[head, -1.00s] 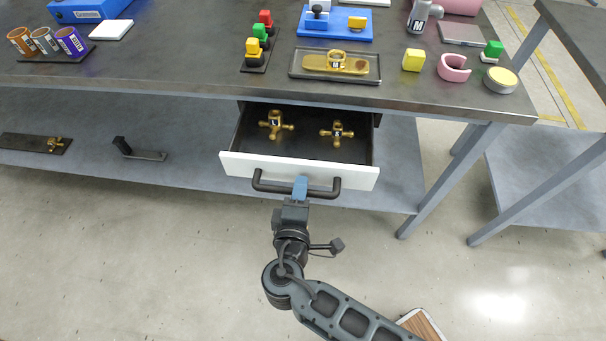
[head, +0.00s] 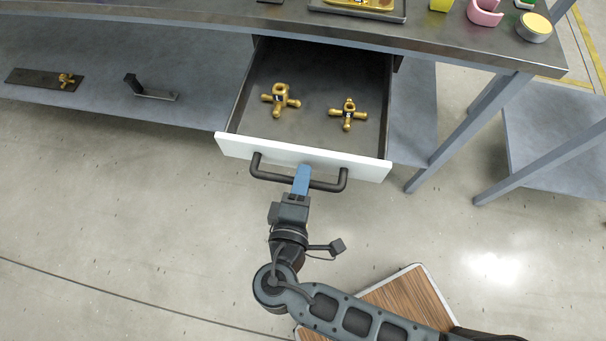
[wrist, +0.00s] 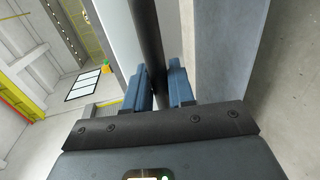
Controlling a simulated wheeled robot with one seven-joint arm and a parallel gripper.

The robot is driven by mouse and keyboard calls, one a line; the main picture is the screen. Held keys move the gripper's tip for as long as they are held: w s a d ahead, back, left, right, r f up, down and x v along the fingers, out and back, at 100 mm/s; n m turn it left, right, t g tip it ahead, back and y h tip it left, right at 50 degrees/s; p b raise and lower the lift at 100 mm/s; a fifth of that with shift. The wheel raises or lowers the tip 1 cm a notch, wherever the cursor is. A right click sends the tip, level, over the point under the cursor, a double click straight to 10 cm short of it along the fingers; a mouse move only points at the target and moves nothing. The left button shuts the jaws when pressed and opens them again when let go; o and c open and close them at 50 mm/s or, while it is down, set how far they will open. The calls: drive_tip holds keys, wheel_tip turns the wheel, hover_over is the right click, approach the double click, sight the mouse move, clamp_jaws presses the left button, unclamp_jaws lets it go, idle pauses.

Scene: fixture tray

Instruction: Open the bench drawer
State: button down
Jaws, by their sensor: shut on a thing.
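The bench drawer (head: 300,152) has a white front and a dark inside, and it stands pulled well out from under the bench top. Its black bar handle (head: 262,172) runs along the front. My gripper (head: 301,180) is shut on the handle near its middle. In the wrist view the blue fingers (wrist: 163,88) stand on either side of the dark handle bar (wrist: 149,40). Two brass cross-shaped fittings, one at the left (head: 281,98) and one at the right (head: 348,114), lie apart on the drawer floor.
The bench top (head: 450,48) carries a tray (head: 398,17), a pink part (head: 485,12) and a round tin (head: 534,27) near its front edge. A lower shelf (head: 200,70) holds a black bracket (head: 150,93) and a dark plate (head: 40,79). The floor before the drawer is clear.

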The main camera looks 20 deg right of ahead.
drive_tip(key=c, duration=1.1)
unclamp_jaws()
drive_tip(key=b+v, duration=0.1)
drive_tip(key=v, duration=0.6)
drive_tip(key=shift+s+a, duration=0.25)
drive_tip(key=shift+s, duration=0.05)
